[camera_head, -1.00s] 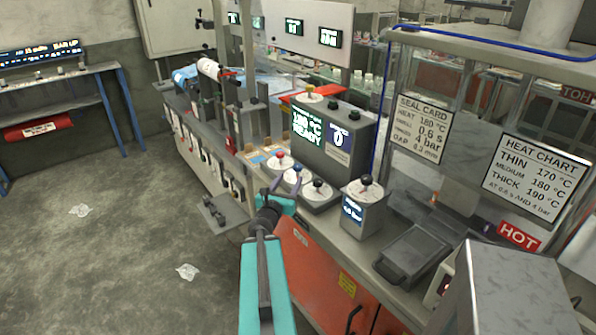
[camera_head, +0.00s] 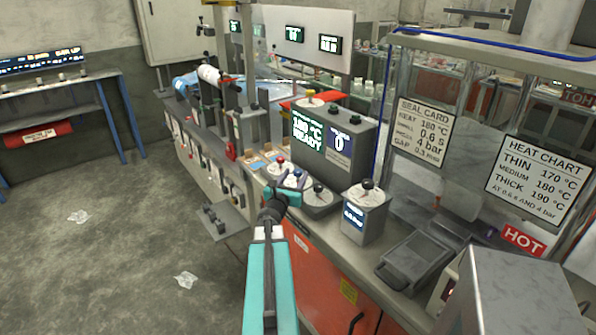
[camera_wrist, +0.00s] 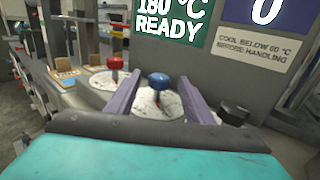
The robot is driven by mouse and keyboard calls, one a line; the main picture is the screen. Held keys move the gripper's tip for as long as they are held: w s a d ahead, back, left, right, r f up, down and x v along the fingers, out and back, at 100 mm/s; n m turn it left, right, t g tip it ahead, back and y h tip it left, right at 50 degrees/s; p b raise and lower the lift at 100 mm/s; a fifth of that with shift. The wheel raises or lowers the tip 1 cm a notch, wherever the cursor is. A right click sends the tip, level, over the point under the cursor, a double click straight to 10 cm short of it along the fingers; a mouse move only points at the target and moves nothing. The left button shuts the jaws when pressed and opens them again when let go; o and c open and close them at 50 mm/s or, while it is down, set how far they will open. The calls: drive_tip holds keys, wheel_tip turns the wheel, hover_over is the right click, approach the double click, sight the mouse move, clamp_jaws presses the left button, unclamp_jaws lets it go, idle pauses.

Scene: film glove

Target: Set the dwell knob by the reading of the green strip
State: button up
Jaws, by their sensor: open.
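My gripper (camera_head: 287,184) is open and empty over the front row of dials. In the wrist view its two purple fingers (camera_wrist: 160,78) stand apart, with a blue knob (camera_wrist: 158,80) between them in the picture; I cannot tell whether they reach around it. The blue knob sits on a white round dial. A red knob (camera_wrist: 115,62) is to its left and a black knob (camera_wrist: 235,112) to its right. No label shows which is the dwell knob. The green screen (camera_head: 308,133) reads 180 °C READY. I cannot make out a separate green strip.
A grey box with a black knob (camera_head: 367,184) and small blue display stands to the right. A seal card (camera_head: 421,131) and heat chart (camera_head: 537,181) hang on the clear guard, above a HOT sign (camera_head: 524,239). A yellow knob (camera_head: 310,93) tops the console.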

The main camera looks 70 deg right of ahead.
sight(296, 174)
drive_tip(key=shift+w+d+p, duration=0.1)
drive_tip(key=shift+d+p, duration=0.35)
drive_tip(key=shift+d, duration=1.55)
drive_tip(key=c, duration=1)
